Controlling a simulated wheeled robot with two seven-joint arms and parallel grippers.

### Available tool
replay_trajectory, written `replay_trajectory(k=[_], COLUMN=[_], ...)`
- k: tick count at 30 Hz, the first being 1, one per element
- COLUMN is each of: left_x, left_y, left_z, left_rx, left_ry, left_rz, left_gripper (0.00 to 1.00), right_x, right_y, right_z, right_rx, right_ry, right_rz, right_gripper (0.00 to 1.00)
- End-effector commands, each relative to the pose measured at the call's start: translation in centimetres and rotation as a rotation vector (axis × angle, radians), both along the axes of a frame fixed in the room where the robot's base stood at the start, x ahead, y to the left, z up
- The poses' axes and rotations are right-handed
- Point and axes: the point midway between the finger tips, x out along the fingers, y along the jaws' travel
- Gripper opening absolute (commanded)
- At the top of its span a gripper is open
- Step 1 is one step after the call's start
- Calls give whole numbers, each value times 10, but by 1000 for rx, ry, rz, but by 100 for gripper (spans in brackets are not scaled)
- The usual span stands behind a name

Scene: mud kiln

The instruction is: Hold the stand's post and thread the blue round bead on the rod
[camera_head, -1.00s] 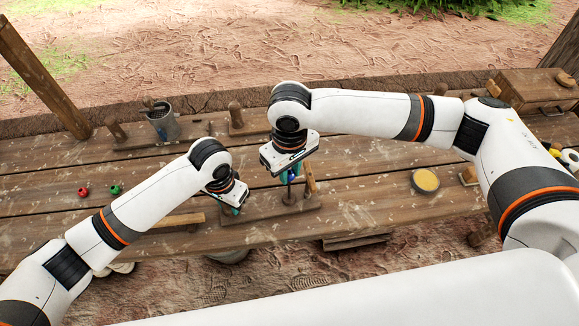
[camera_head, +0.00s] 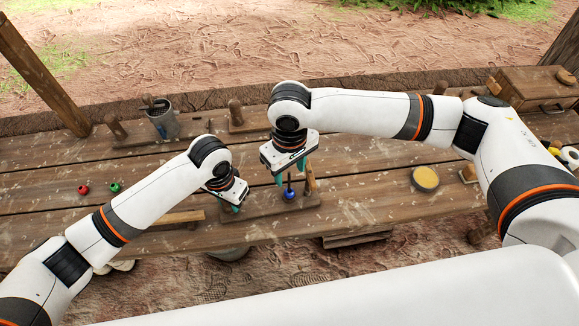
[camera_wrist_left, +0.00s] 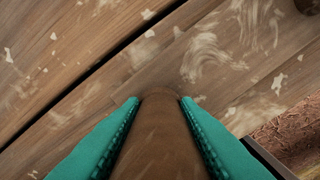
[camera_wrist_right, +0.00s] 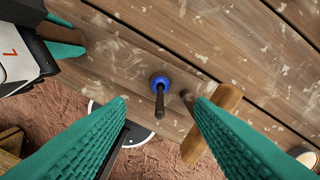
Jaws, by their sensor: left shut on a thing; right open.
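The blue round bead (camera_head: 289,195) sits around the dark upright rod (camera_head: 290,180), low near the stand's wooden base (camera_head: 262,209). In the right wrist view the bead (camera_wrist_right: 160,81) encircles the rod (camera_wrist_right: 160,104). My right gripper (camera_head: 293,171) is open above the bead, its teal fingers apart from it, with nothing between them. My left gripper (camera_head: 236,207) is shut on the stand's wooden post (camera_wrist_left: 160,140), which fills the gap between its fingers. In the head view my left gripper mostly hides this post.
A red bead (camera_head: 83,190) and a green bead (camera_head: 115,187) lie at the left. A round dish with yellow contents (camera_head: 425,178) is at the right. A metal can (camera_head: 162,122) stands at the back.

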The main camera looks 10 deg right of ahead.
Motion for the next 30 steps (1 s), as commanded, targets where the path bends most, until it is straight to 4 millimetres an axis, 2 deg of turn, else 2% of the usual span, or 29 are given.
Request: replay_trajectory(k=[5, 30], left_x=[0, 0], left_y=[0, 0], left_z=[0, 0], left_rx=[-1, -1], left_ry=[-1, -1], left_rz=[0, 0], left_gripper=[0, 0], right_x=[0, 0], right_y=[0, 0], right_z=[2, 52], right_rx=[0, 0], right_ry=[-1, 0], right_rz=[0, 0], right_gripper=[49, 49])
